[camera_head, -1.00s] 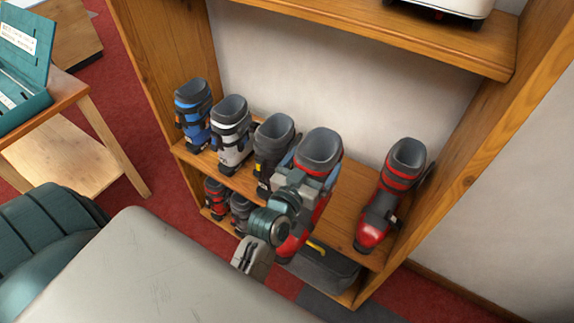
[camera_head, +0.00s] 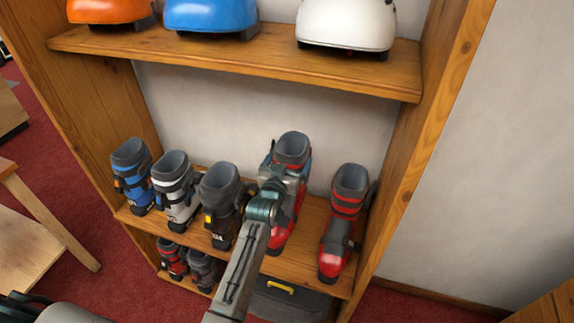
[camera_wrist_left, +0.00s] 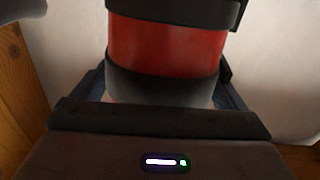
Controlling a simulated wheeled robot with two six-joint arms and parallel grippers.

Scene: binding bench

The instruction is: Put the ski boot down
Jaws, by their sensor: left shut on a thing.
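A red and dark grey ski boot (camera_head: 292,151) is upright at the middle shelf, between a dark boot and another red boot. My left gripper (camera_head: 279,172) is shut on it from the front, around its upper part. In the left wrist view the boot's red shell and dark bands (camera_wrist_left: 165,48) fill the space just beyond my gripper. The boot's sole is low against the shelf board (camera_head: 300,265); I cannot tell whether it touches. My arm hides part of the boot's left side. My right gripper is not in view.
Blue (camera_head: 131,176), white (camera_head: 175,190) and dark (camera_head: 220,204) boots stand to the left. Another red boot (camera_head: 344,220) stands close on the right. Helmets, one of them white (camera_head: 346,25), sit on the shelf above. A dark case (camera_head: 290,300) and smaller boots (camera_head: 172,259) are below.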

